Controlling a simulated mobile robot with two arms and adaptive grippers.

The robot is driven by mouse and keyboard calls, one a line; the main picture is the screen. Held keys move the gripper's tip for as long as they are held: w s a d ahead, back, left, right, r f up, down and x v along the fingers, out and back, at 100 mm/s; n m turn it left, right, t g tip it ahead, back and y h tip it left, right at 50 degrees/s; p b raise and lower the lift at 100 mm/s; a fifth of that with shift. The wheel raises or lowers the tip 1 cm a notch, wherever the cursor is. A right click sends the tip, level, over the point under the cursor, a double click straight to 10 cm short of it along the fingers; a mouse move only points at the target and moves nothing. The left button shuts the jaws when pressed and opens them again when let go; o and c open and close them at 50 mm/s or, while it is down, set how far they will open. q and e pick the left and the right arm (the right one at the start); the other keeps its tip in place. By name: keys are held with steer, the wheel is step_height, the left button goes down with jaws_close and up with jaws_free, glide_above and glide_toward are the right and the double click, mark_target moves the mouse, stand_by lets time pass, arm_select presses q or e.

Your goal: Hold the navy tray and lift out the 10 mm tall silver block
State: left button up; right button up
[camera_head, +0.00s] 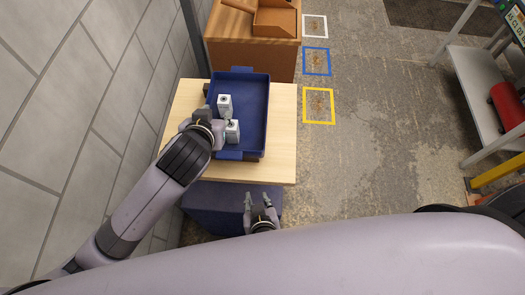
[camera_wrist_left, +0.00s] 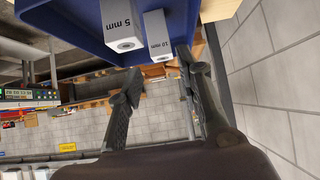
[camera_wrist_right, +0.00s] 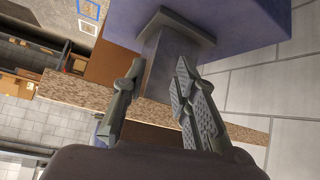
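The navy tray (camera_head: 253,125) lies on a pale wooden table, with handles at its far and near ends. Two silver blocks stand in its left part, a farther one (camera_head: 225,105) and a nearer one (camera_head: 233,132); their labels cannot be read there. In the left wrist view the 10 mm block (camera_wrist_left: 158,35) stands beside the 5 mm block (camera_wrist_left: 122,25). My left gripper (camera_wrist_left: 160,62) is open and empty, close to the blocks; the 10 mm block is nearer its right finger.
The wooden table (camera_head: 283,140) has a bare strip right of the tray. A brown cabinet (camera_head: 250,52) with an open box stands behind it. White, blue and yellow floor squares (camera_head: 319,106) lie to the right. A tiled wall (camera_head: 60,90) is close on the left.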

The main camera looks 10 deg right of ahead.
steer(key=w+d+r+m+t+h, duration=0.1)
steer(key=w+r+m+t+h, duration=0.15)
steer(key=r, duration=0.75)
steer(key=w+d+r+m+t+h, duration=0.1)
steer(key=w+d+r+t, duration=0.15)
steer(key=r, duration=0.75)
steer(key=shift+g, duration=0.5)
steer(key=x, duration=1.1)
steer(key=a+x, duration=0.1)
steer(key=x, duration=0.5)
steer(key=shift+w+a+f, duration=0.1)
steer(key=shift+f, duration=0.3)
steer(key=shift+c, duration=0.2)
steer(key=shift+y, duration=0.25)
jaws_close()
